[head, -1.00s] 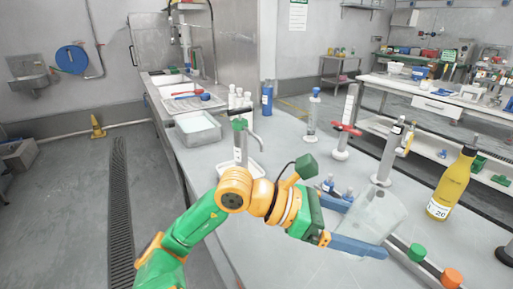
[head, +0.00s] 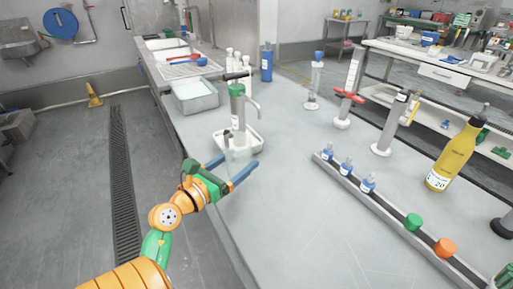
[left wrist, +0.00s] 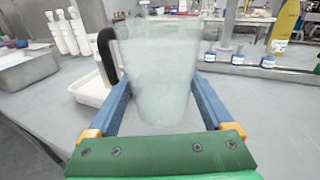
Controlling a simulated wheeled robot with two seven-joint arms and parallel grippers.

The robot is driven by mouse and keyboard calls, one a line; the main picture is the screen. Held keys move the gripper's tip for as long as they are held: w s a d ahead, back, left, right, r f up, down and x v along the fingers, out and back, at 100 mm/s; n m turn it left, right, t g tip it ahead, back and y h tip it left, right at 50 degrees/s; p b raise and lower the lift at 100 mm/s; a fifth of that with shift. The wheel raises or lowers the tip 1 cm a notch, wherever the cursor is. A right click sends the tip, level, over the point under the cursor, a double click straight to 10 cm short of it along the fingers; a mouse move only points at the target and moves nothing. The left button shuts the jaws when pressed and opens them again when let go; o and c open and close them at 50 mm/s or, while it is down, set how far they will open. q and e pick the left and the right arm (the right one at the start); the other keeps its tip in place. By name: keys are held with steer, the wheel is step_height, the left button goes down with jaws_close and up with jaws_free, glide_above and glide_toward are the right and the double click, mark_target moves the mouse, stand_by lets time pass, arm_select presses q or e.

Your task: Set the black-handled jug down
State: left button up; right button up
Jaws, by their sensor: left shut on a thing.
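The translucent jug (head: 238,158) is between the blue fingers of my left gripper (head: 238,168), which is shut on it. In the left wrist view the jug (left wrist: 160,65) looks roughly upright, with its black handle (left wrist: 107,55) on the left side. It is close in front of the white tray (head: 257,139) under the green-topped dispenser (head: 237,112). I cannot tell whether its base touches the table or hangs just above it. My right gripper is not in view.
The grey tabletop (head: 290,215) is clear to the right of the jug. A long rack with small bottles (head: 388,211) crosses the right side. A yellow bottle (head: 457,155) and measuring cylinders stand beyond it. A metal basin (head: 195,97) is at the back left.

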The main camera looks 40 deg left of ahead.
arm_select(q)
steer(key=w, duration=0.5)
steer(key=w+a, duration=0.1)
steer(key=w, duration=0.2)
steer(key=shift+w+f, duration=0.1)
steer(key=shift+w, duration=0.1)
step_height(320, 180, down, 4)
steer(key=shift+w+r+b, duration=0.1)
steer(key=shift+r+b, duration=0.1)
steer(key=shift+b, duration=0.45)
steer(key=shift+f+b, duration=0.4)
steer(key=shift+f, duration=0.15)
